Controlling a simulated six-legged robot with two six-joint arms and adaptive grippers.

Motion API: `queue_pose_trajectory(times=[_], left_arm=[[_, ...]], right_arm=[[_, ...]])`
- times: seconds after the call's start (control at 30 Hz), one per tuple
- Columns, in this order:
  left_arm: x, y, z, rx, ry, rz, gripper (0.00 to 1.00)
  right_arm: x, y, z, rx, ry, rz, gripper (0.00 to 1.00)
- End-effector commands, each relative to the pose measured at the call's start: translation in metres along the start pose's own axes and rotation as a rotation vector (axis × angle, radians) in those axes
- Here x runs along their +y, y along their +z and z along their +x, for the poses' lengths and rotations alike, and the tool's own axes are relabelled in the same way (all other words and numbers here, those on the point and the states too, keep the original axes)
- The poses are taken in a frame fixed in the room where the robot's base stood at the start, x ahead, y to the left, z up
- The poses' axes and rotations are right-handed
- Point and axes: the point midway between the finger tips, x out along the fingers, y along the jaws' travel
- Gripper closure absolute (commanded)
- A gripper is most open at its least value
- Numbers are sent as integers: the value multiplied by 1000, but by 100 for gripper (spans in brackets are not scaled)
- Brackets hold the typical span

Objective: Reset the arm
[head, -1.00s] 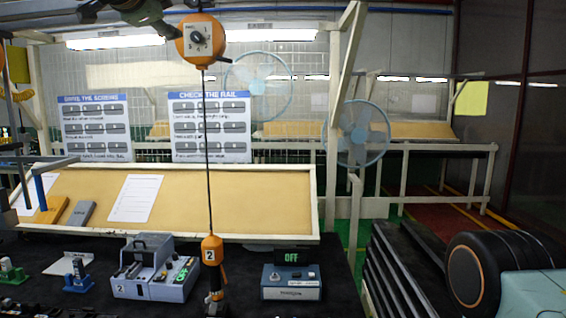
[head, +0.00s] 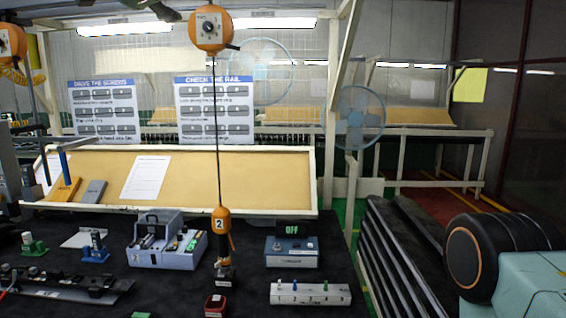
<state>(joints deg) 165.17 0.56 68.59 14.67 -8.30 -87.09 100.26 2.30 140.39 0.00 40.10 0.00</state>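Neither of my grippers can be recognised in the head view. An orange screwdriver (head: 222,240) marked 2 hangs upright on a cable from an orange balancer (head: 208,29) above the dark workbench (head: 170,285). No gripper is seen touching it. A grey fixture box (head: 165,240) with clips or small parts stands left of the screwdriver. A blue-grey control box (head: 292,251) with a green OFF display stands right of it. A white strip (head: 311,293) with several coloured pegs lies in front of that box.
A dark rail-like part (head: 65,285), a green holder (head: 33,244) and a blue holder (head: 96,248) are on the bench at left. A tilted tan board (head: 230,180) stands behind. Stacked dark slats (head: 390,260) and a black roller (head: 490,255) are at right.

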Motion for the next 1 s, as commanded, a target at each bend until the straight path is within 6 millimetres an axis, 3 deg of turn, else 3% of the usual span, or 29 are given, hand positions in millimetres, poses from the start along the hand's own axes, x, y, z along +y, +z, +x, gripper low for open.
queue_pose_trajectory(times=[0.33,0.53,0.67,0.8,1.0], left_arm=[[-6,3,5,3,-63,-237,52],[28,21,11,-14,-75,-440,52],[100,48,24,-58,-35,-597,52],[187,80,32,-118,22,-730,52],[312,122,28,-217,110,-872,52]], right_arm=[[0,0,0,1,0,0,60],[0,0,1,1,0,0,60],[0,0,11,1,0,0,60],[0,0,25,1,0,0,60],[0,0,46,1,0,0,60]])
